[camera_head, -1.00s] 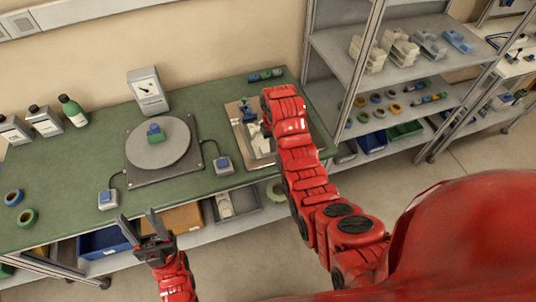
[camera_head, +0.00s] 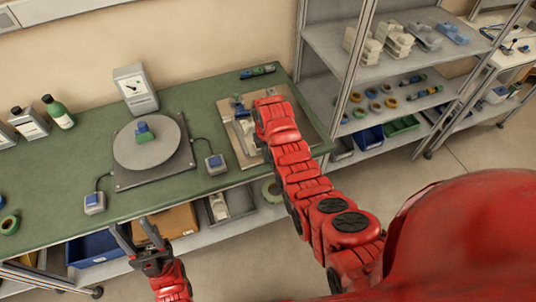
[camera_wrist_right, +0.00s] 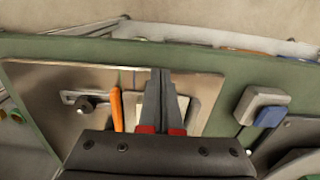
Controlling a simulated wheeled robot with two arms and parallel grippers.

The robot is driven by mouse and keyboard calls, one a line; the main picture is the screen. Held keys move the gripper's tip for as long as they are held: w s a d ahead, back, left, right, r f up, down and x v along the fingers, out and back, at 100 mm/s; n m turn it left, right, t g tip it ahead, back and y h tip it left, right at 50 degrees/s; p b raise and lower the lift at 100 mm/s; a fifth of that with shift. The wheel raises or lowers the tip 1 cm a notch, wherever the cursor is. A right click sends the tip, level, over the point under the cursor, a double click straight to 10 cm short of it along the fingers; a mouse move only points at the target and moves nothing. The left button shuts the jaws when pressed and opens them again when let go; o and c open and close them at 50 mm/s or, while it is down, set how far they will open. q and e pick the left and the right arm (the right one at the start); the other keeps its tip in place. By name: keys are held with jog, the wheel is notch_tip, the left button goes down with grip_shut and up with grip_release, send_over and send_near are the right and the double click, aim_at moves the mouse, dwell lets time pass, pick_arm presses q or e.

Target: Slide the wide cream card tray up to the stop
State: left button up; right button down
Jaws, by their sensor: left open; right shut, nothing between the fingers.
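A pale cream piece (camera_wrist_right: 183,103), which looks like the card tray, lies on a metal plate (camera_wrist_right: 40,95) behind my right gripper's fingers in the right wrist view. The fingers hide much of it. My right gripper (camera_wrist_right: 160,75) is shut and empty over the plate; I cannot tell whether it touches the cream piece. In the head view my right arm partly covers the plate (camera_head: 226,108). An orange upright piece (camera_wrist_right: 117,108) stands left of the fingers. I cannot tell which part is the stop. My left gripper (camera_head: 133,240) is open and empty, in front of the bench edge.
A round turntable (camera_head: 125,150) with a blue-green block stands left of the plate. A black knob (camera_wrist_right: 85,104) sits in a slot on the plate. A grey box with a blue button (camera_wrist_right: 270,116) is beside the plate. Shelves (camera_head: 340,60) stand at the right.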

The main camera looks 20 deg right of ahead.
jog(key=shift+w, duration=1.1)
jog(key=shift+w, duration=0.1)
